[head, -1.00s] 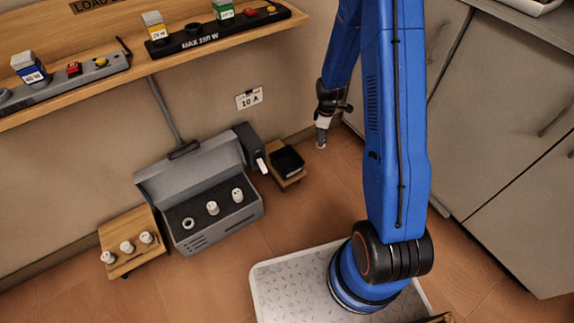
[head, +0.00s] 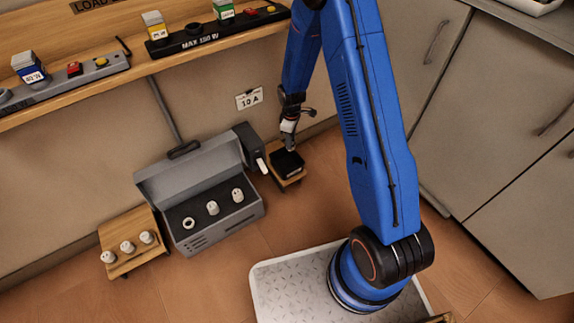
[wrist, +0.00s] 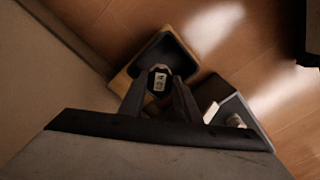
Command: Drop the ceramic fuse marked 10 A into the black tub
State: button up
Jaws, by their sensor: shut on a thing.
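My gripper (head: 289,145) is above the black tub (head: 290,168), which stands on a small wooden stand by the wall. In the wrist view my gripper (wrist: 160,90) is shut on a pale ceramic fuse (wrist: 159,80). The fuse has a small dark marking that looks like a number and an A, too small to read surely. In that view the fuse overlaps the near part of the tub (wrist: 172,44), whose visible inside looks empty. In the head view the fuse is hardly distinguishable from the gripper tips.
The grey fuse box (head: 226,222) stands open left of the tub, with two pale fuses and one open socket. Its lever (head: 261,165) is close to the tub. A wooden stand (head: 125,265) holds three fuses.

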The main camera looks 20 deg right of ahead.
jog(key=shift+f, duration=1.4)
jog(key=o, duration=1.1)
